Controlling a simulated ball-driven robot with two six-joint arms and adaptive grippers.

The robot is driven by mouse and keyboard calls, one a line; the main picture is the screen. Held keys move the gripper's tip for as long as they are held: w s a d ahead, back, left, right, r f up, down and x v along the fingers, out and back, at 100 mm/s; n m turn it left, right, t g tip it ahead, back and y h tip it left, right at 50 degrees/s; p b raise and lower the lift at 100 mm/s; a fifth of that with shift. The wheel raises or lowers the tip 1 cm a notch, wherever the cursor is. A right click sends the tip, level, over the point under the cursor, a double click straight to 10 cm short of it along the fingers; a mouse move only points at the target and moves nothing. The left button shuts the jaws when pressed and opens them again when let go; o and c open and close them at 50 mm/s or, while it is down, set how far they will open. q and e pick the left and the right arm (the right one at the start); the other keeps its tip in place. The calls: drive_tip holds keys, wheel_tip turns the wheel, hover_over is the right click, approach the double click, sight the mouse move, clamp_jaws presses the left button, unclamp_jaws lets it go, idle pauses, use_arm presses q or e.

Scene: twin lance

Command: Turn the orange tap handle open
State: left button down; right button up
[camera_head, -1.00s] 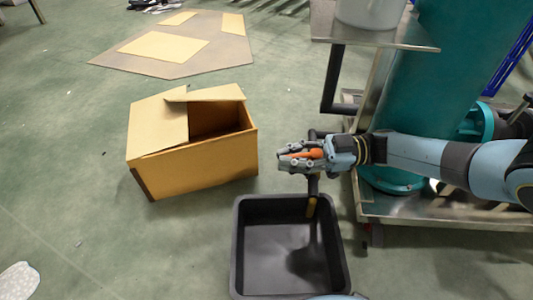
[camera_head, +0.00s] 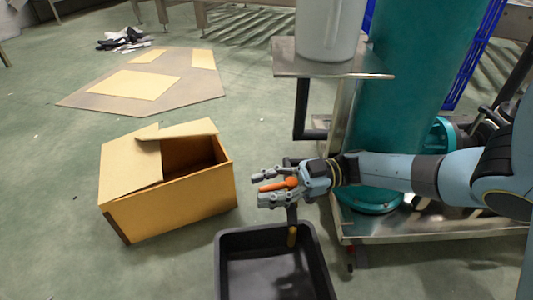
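The orange tap handle (camera_head: 279,184) lies nearly level, pointing left, between the fingers of my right gripper (camera_head: 266,187). The fingers stand apart, one above and one below the handle, with gaps visible, so the gripper looks open around it. The gripper hides the handle's inner end. The dark tap pipe (camera_head: 292,214) drops below the gripper to a brass-coloured tip (camera_head: 292,236) over the black bin (camera_head: 225,240). I see no stream from it. My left gripper is not in view.
An open cardboard box (camera_head: 180,205) stands left of the bin. A steel stand (camera_head: 390,233) carries a large teal cylinder (camera_head: 405,90). A grey container (camera_head: 328,35) sits on a metal shelf (camera_head: 285,62) above the tap.

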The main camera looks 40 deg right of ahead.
wheel_tip(320, 180, up, 10)
drive_tip(key=shift+f, duration=0.15)
idle(0.3)
